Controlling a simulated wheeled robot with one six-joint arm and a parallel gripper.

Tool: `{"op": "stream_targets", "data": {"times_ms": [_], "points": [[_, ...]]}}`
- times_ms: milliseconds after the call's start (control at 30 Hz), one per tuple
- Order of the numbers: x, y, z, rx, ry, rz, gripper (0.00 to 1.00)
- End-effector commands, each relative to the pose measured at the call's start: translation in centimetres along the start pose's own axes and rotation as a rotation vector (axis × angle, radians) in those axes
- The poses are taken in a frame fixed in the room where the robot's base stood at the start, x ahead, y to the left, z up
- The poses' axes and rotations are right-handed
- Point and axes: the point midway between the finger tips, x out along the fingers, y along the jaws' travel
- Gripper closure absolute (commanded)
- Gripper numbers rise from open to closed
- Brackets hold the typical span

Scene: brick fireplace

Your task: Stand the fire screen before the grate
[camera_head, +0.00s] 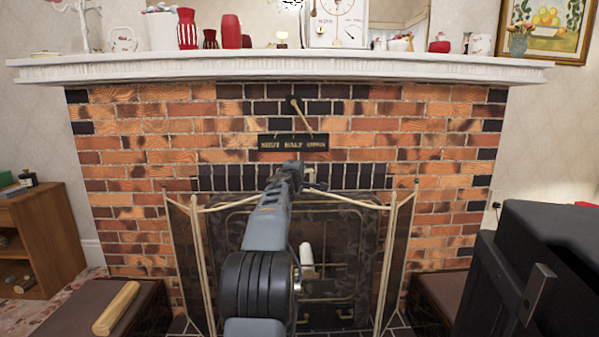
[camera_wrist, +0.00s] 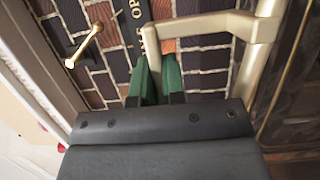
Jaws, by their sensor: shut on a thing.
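The fire screen (camera_head: 393,250) has brass-coloured posts, a pale top rail and dark see-through side panels angled outward. It stands upright in front of the dark fireplace opening. The grate area (camera_head: 348,240) shows through it as dark metalwork, partly hidden by my arm. My gripper (camera_head: 307,180) is at the screen's top middle. In the wrist view, the green fingertips (camera_wrist: 158,78) are shut on the screen's brass handle (camera_wrist: 205,26). Whether the screen's feet touch the hearth cannot be told, as its lower edge is cut off.
The white mantel shelf (camera_head: 280,68) overhangs above, holding a clock and ornaments. A small brass rod (camera_head: 302,115) sticks out from the bricks above the screen. Brown hearth boxes flank it; a wooden roll (camera_head: 116,308) lies on the left one. A dark bulky object (camera_head: 530,270) fills the lower right.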

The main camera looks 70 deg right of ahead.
Motion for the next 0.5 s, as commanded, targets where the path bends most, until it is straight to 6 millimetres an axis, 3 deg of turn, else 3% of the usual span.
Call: {"op": "stream_targets", "data": {"times_ms": [33,500], "points": [[-0.15,0.65,0.06,0.003,-0.001,0.011,1.0],[-0.14,0.04,0.07,0.002,-0.002,0.01,1.0]]}}
